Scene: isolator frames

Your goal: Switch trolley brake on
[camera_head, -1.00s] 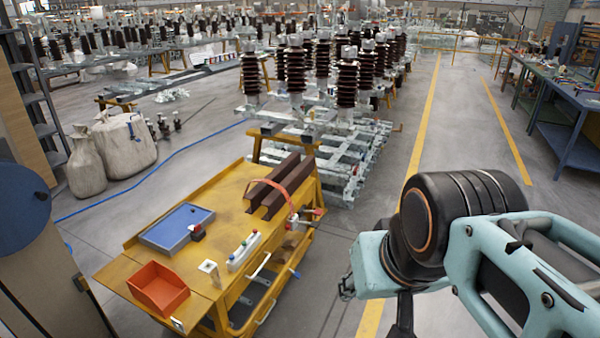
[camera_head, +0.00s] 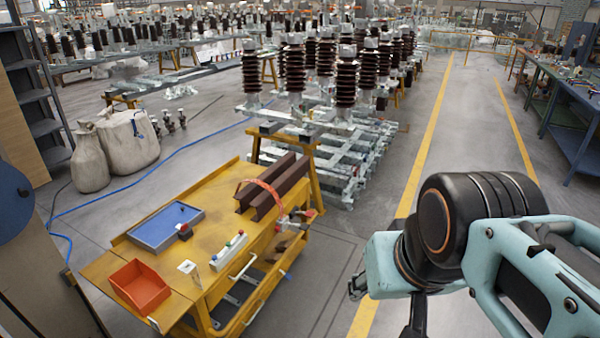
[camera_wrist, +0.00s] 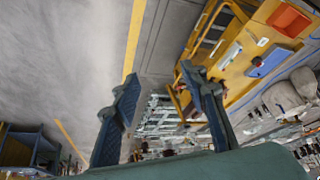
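The yellow trolley (camera_head: 215,205) stands left of centre in the head view, with handles on its right side. It also shows upside down at the upper right of the wrist view (camera_wrist: 240,75). I cannot make out which part is its brake; its wheels and lower parts are mostly hidden or too small to tell. My gripper (camera_wrist: 158,75) has its two dark fingers spread, with nothing between them. It is right of the trolley and apart from it. In the head view my arm hides most of the gripper.
On the trolley lie a red bin (camera_head: 140,286), a blue tray (camera_head: 165,228), a button box (camera_head: 229,250) and brown beams (camera_head: 272,187). Insulators on a frame (camera_head: 345,150) stand behind. White sacks (camera_head: 130,140) and a blue hose (camera_head: 100,205) are left. The floor between yellow lines is clear.

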